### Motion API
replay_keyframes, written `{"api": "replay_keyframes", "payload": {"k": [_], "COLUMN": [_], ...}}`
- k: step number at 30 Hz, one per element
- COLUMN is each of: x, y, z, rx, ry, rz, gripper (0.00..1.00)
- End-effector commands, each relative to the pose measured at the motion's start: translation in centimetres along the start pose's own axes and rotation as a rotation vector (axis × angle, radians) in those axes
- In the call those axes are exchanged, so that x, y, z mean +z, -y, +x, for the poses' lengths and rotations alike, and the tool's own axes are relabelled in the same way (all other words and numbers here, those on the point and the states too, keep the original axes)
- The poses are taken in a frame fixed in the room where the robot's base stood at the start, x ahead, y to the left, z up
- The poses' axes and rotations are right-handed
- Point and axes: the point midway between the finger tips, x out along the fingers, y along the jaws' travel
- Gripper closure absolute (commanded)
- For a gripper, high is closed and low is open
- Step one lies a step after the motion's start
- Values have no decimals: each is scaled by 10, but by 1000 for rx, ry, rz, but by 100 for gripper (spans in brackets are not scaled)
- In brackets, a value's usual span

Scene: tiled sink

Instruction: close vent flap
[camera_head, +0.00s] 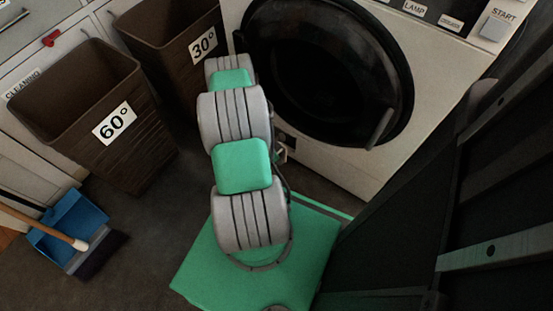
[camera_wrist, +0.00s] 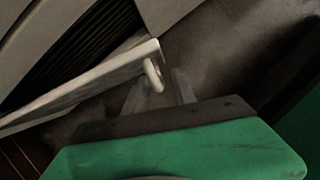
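The vent flap (camera_wrist: 85,88) is a pale panel in the wrist view, standing out at an angle from dark slats (camera_wrist: 85,45). A small rounded tab (camera_wrist: 153,75) sticks out near its right end. My gripper (camera_wrist: 163,90) is below this end, with two grey fingers apart and a gap between them. The tab is close to the fingertips, and I cannot tell whether they touch. In the head view my arm hides the gripper and most of the flap area, low on the front of the washing machine (camera_head: 345,165).
A brown bin marked 60° (camera_head: 135,160) and another marked 30° (camera_head: 165,40) stand left of my arm. A blue dustpan (camera_head: 65,225) and a brush lie on the floor at lower left. Dark metal framing (camera_head: 490,200) stands close on the right.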

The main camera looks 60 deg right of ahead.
Motion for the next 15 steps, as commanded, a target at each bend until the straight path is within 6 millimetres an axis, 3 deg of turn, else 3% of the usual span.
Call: {"api": "replay_keyframes", "payload": {"k": [7, 15], "x": [0, 0], "y": [0, 0], "z": [1, 1], "rx": [0, 0], "ry": [-1, -1], "rz": [0, 0], "gripper": [68, 90]}}
